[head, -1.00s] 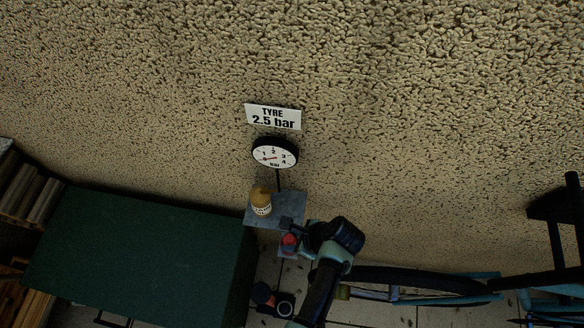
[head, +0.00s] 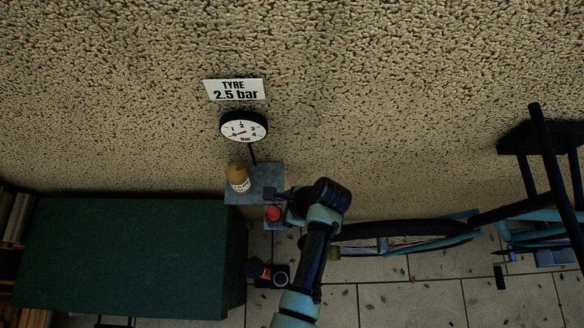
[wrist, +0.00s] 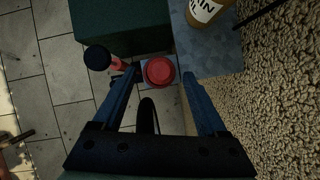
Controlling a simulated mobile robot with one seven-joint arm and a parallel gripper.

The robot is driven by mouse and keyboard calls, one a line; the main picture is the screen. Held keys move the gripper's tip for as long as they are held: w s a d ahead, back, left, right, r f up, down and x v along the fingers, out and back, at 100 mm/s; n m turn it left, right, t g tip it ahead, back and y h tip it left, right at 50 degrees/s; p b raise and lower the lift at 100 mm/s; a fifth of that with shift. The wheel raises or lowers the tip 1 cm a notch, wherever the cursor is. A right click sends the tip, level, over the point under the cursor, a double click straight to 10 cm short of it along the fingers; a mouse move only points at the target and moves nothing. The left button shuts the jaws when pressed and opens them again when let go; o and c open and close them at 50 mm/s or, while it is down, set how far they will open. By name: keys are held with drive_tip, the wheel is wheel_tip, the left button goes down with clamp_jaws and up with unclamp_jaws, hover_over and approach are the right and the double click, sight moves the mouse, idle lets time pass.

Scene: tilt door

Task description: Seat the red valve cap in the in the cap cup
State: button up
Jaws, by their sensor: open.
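The red valve cap (head: 273,213) is a round red piece on a small grey-blue ledge just below the grey shelf. In the wrist view the cap (wrist: 159,71) lies between and beyond the tips of my two blue fingers. My gripper (wrist: 160,77) is open, with a gap on both sides of the cap. In the head view my gripper (head: 284,198) is beside the cap at its upper right. I cannot make out the cap cup separately; whether the cap sits in it is unclear.
A brown bottle (head: 238,178) stands on the grey shelf (head: 262,184) beside the ledge. A gauge (head: 243,127) hangs on the rough wall. A black-topped pump (head: 257,268) stands on the floor near a green cabinet (head: 130,255). A bicycle (head: 440,230) is at the right.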

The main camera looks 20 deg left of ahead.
drive_tip(key=b+v, duration=0.1)
drive_tip(key=v, duration=0.9)
drive_tip(key=shift+d+r, duration=0.2)
drive_tip(key=shift+r, duration=0.15)
drive_tip(key=shift+d, duration=0.1)
